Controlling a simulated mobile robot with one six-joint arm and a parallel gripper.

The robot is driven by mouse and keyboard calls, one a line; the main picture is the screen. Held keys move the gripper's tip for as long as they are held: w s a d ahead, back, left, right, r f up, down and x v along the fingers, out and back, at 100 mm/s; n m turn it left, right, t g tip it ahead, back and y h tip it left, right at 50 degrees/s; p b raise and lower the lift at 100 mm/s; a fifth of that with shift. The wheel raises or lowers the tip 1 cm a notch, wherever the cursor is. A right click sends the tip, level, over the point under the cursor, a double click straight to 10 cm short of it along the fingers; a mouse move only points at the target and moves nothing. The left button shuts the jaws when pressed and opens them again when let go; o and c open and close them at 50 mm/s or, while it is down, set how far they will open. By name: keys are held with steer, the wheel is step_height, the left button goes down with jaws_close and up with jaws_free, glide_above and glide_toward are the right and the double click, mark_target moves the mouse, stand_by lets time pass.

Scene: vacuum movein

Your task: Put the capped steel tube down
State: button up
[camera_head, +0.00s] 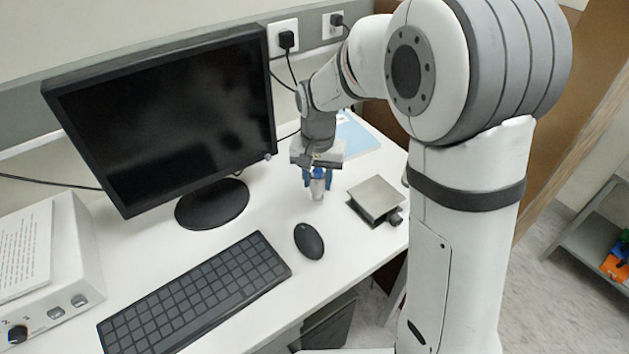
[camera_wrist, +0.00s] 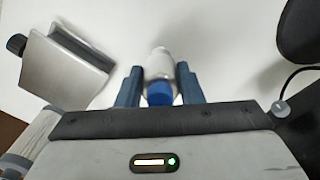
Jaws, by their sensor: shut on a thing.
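The capped steel tube (camera_wrist: 159,66) is a short silvery cylinder with a blue cap (camera_wrist: 159,93). It is between the two blue fingers of my gripper (camera_wrist: 160,85) in the wrist view, cap end nearest the wrist. In the head view the tube (camera_head: 317,188) points down, roughly upright, below my gripper (camera_head: 318,180), over the white desk (camera_head: 290,190). My gripper is shut on the tube. I cannot tell whether the tube's lower end touches the desk.
A small metal block device (camera_head: 375,197) with a dark knob stands to the right of the tube. A black mouse (camera_head: 309,241) lies in front, with a keyboard (camera_head: 195,300) further left. A monitor (camera_head: 170,115) stands at left. A light blue folder (camera_head: 355,137) lies behind.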

steer(key=shift+f, duration=0.65)
steer(key=shift+f, duration=0.1)
steer(key=o, duration=0.6)
steer(key=shift+f, duration=0.15)
steer(key=o, duration=0.4)
steer(key=shift+o, duration=0.2)
